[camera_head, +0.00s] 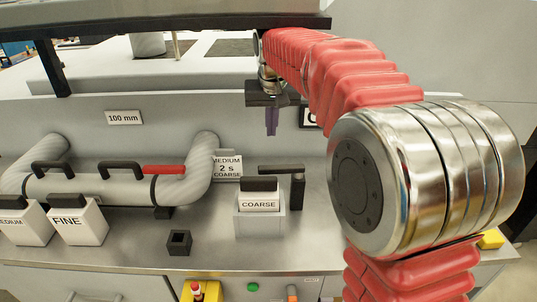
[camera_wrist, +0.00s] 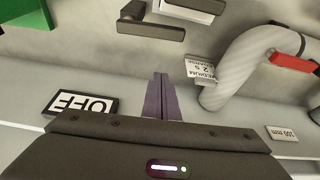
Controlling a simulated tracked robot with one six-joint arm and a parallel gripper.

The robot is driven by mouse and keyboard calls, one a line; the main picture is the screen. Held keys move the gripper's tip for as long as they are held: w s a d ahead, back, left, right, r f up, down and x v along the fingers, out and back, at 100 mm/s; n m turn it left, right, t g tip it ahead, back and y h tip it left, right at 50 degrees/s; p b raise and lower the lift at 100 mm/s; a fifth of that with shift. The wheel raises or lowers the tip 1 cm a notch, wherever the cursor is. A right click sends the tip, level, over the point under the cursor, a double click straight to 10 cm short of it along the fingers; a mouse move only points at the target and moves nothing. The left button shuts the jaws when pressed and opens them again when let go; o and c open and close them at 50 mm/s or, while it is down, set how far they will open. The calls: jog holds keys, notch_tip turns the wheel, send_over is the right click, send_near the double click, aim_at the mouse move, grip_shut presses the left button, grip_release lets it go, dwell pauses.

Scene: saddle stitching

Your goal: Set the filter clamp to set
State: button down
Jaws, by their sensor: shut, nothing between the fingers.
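A black L-shaped lever (camera_head: 296,188) stands on the bench beside the block labelled COARSE (camera_head: 259,222), its arm pointing left over the block's far side. The lever also shows at the top of the wrist view (camera_wrist: 150,24). No label names the filter clamp, so I cannot tell for sure that this lever is it. My gripper (camera_head: 271,130) points down above and behind the lever, near the back panel, apart from everything. In the wrist view its purple fingers (camera_wrist: 160,90) are shut together and empty.
A grey pipe (camera_head: 100,188) with black handles and a red lever (camera_head: 163,169) runs along the left. Blocks labelled FINE (camera_head: 78,224) and MEDIUM (camera_head: 22,226) stand before it. A small black socket (camera_head: 179,243) sits forward. An OFF sign (camera_wrist: 82,104) is near my gripper.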

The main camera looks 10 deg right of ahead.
aim_at(281, 169)
jog(key=shift+a, duration=0.1)
notch_tip(281, 169, down, 9)
jog(key=shift+s+f, duration=0.2)
jog(key=shift+s, duration=0.2)
dwell(1.0)
jog(key=shift+a, duration=0.1)
